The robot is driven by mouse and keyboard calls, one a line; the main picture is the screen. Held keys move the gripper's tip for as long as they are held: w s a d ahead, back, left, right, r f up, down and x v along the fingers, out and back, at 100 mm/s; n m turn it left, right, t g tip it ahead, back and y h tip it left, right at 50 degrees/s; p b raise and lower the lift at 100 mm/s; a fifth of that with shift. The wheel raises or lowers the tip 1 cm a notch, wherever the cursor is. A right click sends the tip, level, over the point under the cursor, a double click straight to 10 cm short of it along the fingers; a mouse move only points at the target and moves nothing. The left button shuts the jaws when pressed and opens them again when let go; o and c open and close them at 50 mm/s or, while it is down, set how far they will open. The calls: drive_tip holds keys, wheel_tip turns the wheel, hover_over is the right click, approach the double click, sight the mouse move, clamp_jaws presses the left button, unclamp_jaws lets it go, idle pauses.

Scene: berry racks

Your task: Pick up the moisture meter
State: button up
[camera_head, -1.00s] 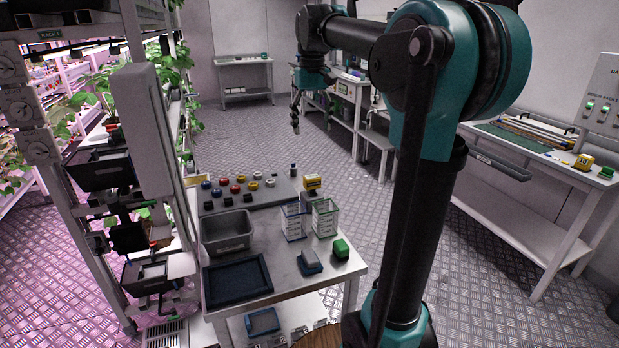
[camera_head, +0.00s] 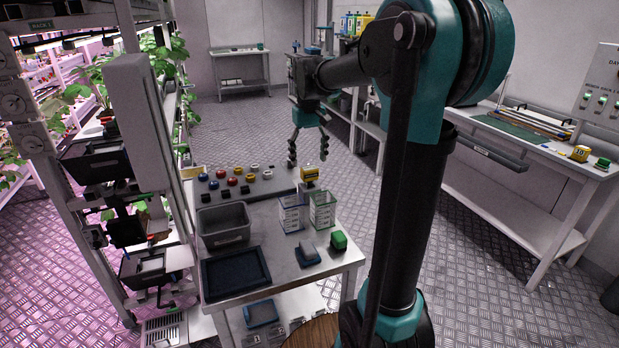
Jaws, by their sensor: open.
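No object is clearly readable as the moisture meter. A small yellow device with a dark face (camera_head: 310,174) stands at the back right edge of the near table (camera_head: 285,262) and may be it. My gripper (camera_head: 307,157) points down with its two dark fingers spread apart and nothing between them. In the picture its fingertips are just above the yellow device, one to each side. I cannot tell how far apart they are in depth. Another yellow block (camera_head: 580,153) lies on the right bench.
Several coloured knobs (camera_head: 233,181) sit on a grey panel left of the yellow device. A plant rack stands left.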

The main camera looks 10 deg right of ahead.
sight(309, 168)
wheel_tip(309, 168, down, 4)
drive_tip(key=shift+s+d+f, duration=0.1)
drive_tip(key=shift+s, duration=0.05)
drive_tip(key=shift+c, duration=0.3)
drive_tip(key=c, duration=1.2)
